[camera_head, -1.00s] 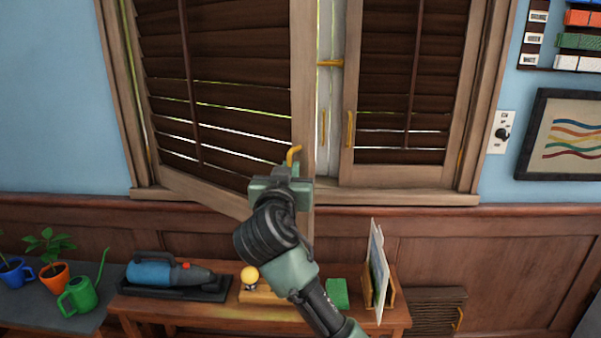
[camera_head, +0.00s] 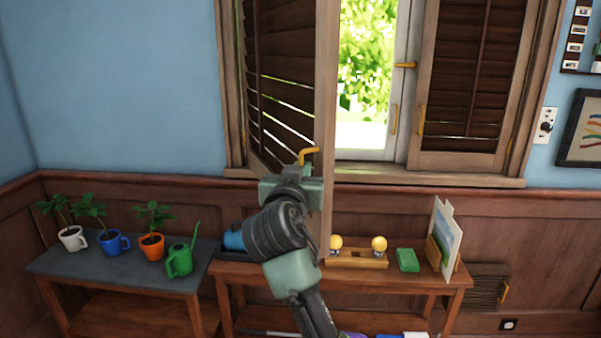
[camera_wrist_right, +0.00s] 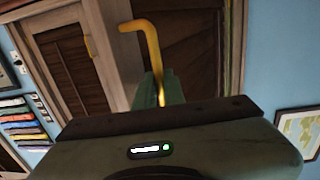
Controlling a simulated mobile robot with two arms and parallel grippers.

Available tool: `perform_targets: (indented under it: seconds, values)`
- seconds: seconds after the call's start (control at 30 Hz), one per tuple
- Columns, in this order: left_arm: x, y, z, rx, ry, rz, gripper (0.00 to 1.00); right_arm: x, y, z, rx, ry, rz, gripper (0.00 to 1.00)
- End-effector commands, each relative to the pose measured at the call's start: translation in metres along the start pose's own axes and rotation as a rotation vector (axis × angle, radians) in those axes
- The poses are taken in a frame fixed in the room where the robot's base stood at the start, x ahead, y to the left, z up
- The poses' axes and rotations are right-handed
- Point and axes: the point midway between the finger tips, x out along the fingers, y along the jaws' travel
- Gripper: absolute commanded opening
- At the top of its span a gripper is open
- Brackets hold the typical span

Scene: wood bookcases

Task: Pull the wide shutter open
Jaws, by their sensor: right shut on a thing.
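The wide shutter (camera_head: 285,90) is the left one, with dark slats in a wood frame. It stands swung well out from the window, and bright glass and green leaves show behind it. Its yellow handle (camera_head: 309,153) is on its free edge. My right gripper (camera_head: 300,172) is shut on this handle; the handle (camera_wrist_right: 142,28) also rises out of the fingers in the right wrist view. The lower part of the handle is hidden by the gripper. My left gripper is not in view.
The narrow right shutter (camera_head: 467,90) is closed. Below stand a wooden bench (camera_head: 400,281) with yellow bulbs, a green block and an upright picture, and a grey-topped table (camera_head: 110,270) with potted plants and a green watering can (camera_head: 180,258).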

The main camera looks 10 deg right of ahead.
Motion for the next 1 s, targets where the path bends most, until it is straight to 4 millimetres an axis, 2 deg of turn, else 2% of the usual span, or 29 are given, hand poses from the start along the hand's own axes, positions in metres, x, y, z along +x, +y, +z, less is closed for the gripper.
perform_targets:
  seconds: [0.2,0.47,0.5,0.57,0.6,1.0]
  values:
    - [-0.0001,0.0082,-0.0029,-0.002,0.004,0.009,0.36,0.0004,-0.0014,-0.0052,-0.001,0.012,-0.004,0.00]
    - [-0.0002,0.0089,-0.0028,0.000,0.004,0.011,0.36,0.0001,-0.0018,-0.0063,0.000,0.014,-0.005,0.00]
    - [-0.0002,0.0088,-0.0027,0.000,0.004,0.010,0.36,0.0001,-0.0019,-0.0065,0.000,0.015,-0.005,0.13]
    - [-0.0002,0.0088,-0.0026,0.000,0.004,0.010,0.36,0.0001,-0.0019,-0.0062,0.000,0.014,-0.005,0.29]
    - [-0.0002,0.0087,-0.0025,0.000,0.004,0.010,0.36,0.0001,-0.0018,-0.0058,0.000,0.013,-0.005,0.31]
    - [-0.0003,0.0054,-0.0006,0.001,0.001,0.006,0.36,0.0016,-0.0005,-0.0031,0.000,0.007,-0.003,0.31]
